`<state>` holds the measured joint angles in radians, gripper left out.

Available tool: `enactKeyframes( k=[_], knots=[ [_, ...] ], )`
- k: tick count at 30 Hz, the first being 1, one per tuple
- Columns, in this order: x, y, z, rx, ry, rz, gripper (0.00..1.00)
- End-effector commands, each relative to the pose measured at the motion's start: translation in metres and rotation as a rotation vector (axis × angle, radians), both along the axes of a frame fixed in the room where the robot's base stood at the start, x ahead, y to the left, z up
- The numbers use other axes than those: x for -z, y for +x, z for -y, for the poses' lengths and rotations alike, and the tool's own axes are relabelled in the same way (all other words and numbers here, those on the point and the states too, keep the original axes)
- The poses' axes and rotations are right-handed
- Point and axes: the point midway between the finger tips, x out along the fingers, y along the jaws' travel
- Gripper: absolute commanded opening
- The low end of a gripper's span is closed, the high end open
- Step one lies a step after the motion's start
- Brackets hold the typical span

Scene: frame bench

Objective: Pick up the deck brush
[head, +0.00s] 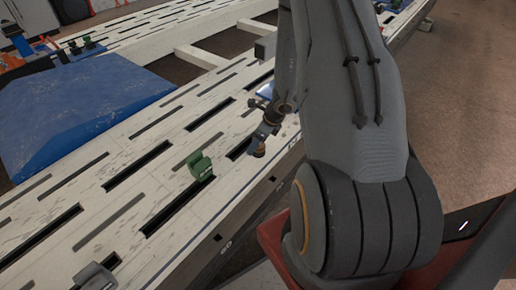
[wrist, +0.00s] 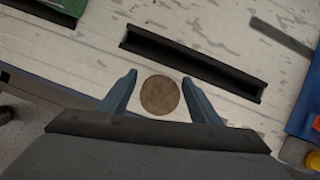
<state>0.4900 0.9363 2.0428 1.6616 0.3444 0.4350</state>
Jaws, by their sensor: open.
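A round brown disc (wrist: 160,95) shows between my fingers in the wrist view; I take it to be the end of the deck brush, seen from above. In the head view a small brown round piece (head: 259,151) stands at my fingertips, over the pale slotted bench. My gripper (wrist: 160,77) is open, with one blue finger on each side of the disc and a small gap at each. In the head view my gripper (head: 264,136) points down near the bench edge. The rest of the brush is hidden or cannot be made out.
A green clamp-like block (head: 201,167) stands left of my gripper on the slotted bench (head: 120,205). A blue object (wrist: 304,95) lies at the right of the wrist view. A grey piece (head: 95,276) sits at the front left.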

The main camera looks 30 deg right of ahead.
Motion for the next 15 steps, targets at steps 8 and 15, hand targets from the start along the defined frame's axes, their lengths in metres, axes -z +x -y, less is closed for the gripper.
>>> enactKeyframes(
  k=[8, 15],
  knots=[
    [0.0098, 0.0032, -0.0024, 0.0, 0.0, 0.0, 0.57],
    [0.0096, 0.003, -0.0025, -0.001, 0.0, 0.0, 0.32]
  ],
)
